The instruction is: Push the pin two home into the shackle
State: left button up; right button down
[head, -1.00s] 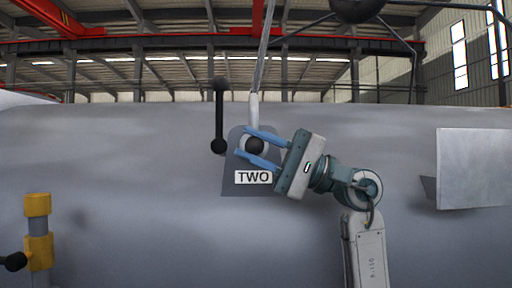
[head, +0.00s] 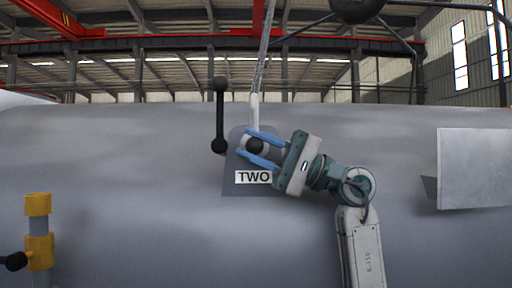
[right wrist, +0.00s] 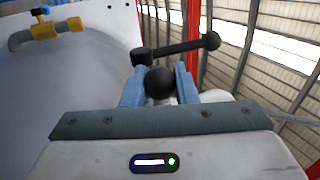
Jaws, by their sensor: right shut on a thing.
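The dark round head of pin two (head: 255,145) shows in front of the grey plate (head: 232,180) with the label TWO (head: 254,177). My right gripper (head: 252,148) reaches in from the right with its blue fingers shut on the pin, one finger above the head and one below. In the right wrist view the pin's black ball (right wrist: 160,83) sits between the two fingers. The shackle is mostly hidden behind the pin and fingers; a pale sling end (head: 254,110) rises above it. How deep the pin sits cannot be told. My left gripper is not in view.
A black bar with ball ends (head: 219,115) stands just left of the plate. A yellow fitting (head: 38,245) is at the lower left. A flat grey panel (head: 473,170) stands out at the right. The large grey shell (head: 130,190) fills the background.

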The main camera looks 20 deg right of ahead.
jog(key=shift+w+d, duration=0.15)
jog(key=shift+w, duration=0.35)
jog(key=shift+w+d+r, duration=0.15)
jog(key=shift+w+r, duration=0.1)
jog(key=shift+w, duration=0.05)
dwell(0.5)
jog(key=shift+s, duration=0.25)
jog(key=shift+s+a+f+b, duration=0.15)
jog(key=shift+s+a+b, duration=0.05)
jog(key=shift+s+b, duration=0.15)
jog(key=shift+s, duration=0.1)
jog(key=shift+s+a+f, duration=0.1)
jog(key=shift+s+a+b, duration=0.2)
jog(key=shift+s+a, duration=0.05)
jog(key=shift+s, duration=0.55)
jog(key=shift+s+a+b, duration=0.15)
jog(key=shift+s+a, duration=0.05)
jog(key=shift+s, duration=0.65)
jog(key=shift+s+a+b, duration=0.2)
jog(key=shift+s+a, duration=0.05)
jog(key=shift+s, duration=0.55)
jog(key=shift+b, duration=0.4)
dwell(0.4)
